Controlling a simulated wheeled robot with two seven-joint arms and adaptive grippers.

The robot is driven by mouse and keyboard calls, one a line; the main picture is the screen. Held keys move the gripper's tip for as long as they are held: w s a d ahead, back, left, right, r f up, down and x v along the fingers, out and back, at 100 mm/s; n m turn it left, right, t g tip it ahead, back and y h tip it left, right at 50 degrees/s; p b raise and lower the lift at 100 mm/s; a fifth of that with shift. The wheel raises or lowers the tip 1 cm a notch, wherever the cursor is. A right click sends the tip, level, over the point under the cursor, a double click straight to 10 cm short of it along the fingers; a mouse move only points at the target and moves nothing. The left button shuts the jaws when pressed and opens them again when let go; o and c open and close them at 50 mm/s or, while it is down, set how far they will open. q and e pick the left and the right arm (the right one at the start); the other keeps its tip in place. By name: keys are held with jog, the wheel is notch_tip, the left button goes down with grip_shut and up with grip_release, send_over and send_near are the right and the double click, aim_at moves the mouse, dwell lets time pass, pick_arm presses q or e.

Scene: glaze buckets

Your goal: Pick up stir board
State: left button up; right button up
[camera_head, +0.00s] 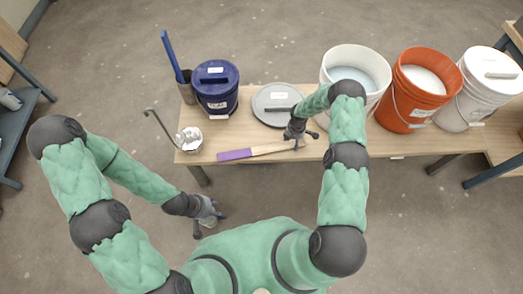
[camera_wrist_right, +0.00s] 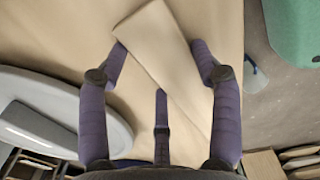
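The stir board (camera_head: 268,150) lies flat along the front edge of the table, a pale wooden strip with a purple end (camera_head: 235,155) to the left. My right gripper (camera_head: 298,142) is over the board's right part. In the right wrist view its purple-grey fingers (camera_wrist_right: 160,60) are spread apart, with the pale board (camera_wrist_right: 170,50) running diagonally between them. I cannot tell whether any finger touches the board. My left gripper (camera_head: 209,222) hangs in front of the table, below its edge, with its fingers apart.
A grey lid (camera_head: 270,98) lies just behind the board. A blue bucket (camera_head: 216,95), a ladle in a metal cup (camera_head: 190,138), and white (camera_head: 340,62), orange (camera_head: 400,110) and lidded white buckets (camera_head: 480,95) stand on the table (camera_head: 220,140). Floor in front is clear.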

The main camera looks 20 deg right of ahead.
jog(key=c, duration=0.3)
jog(key=shift+r, duration=0.1)
